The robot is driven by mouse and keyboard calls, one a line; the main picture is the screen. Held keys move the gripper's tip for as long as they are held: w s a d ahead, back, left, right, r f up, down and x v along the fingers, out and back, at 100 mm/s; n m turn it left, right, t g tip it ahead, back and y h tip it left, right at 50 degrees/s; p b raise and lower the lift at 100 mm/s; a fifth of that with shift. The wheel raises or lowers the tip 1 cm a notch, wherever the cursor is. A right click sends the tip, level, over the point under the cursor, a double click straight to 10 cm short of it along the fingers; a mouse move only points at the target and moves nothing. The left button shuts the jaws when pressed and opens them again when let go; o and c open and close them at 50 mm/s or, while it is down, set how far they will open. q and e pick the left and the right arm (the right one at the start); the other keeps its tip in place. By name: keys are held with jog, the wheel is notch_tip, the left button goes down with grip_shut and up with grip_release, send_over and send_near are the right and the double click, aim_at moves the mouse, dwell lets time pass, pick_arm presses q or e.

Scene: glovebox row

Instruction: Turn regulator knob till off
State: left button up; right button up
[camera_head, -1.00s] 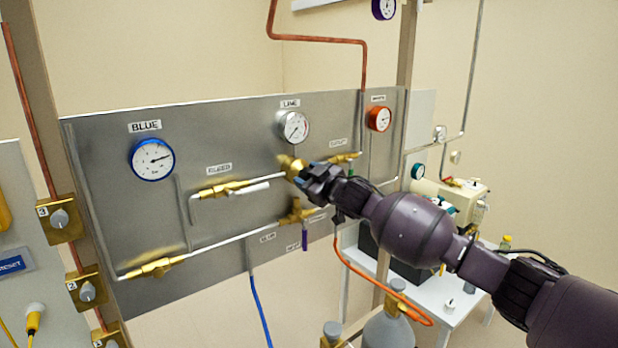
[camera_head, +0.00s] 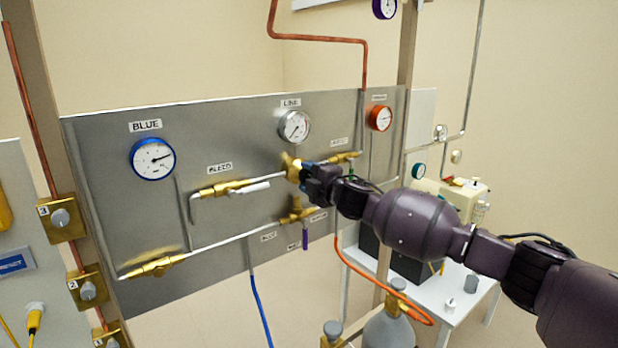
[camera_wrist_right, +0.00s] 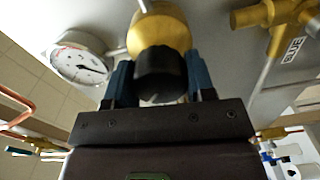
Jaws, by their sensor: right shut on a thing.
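The regulator has a brass body (camera_head: 292,166) on the grey panel, below the white LINE gauge (camera_head: 295,126). In the right wrist view its black knob (camera_wrist_right: 160,72) sits in front of the brass body (camera_wrist_right: 160,30). My right gripper (camera_head: 308,176) is at the regulator and hides the knob in the head view. In the wrist view the right gripper's blue fingers (camera_wrist_right: 160,82) stand on both sides of the knob, shut on it. The LINE gauge needle also shows in the wrist view (camera_wrist_right: 82,66). My left gripper is in neither view.
The panel (camera_head: 110,215) carries a blue-rimmed gauge (camera_head: 152,159), an orange gauge (camera_head: 379,118), a bleed valve (camera_head: 230,188) and brass valves (camera_head: 155,267) on pipes. A white table (camera_head: 455,305) and gas cylinders (camera_head: 388,330) stand right of and below the panel.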

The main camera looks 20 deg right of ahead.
jog(key=n, duration=0.4)
jog(key=shift+n, duration=0.3)
jog(key=n, duration=0.4)
jog(key=shift+f+n, duration=0.1)
jog(key=shift+n, duration=0.2)
jog(key=n, duration=0.4)
jog(key=shift+d+n, duration=0.1)
jog(key=shift+n, duration=2.3)
jog(key=o, duration=0.9)
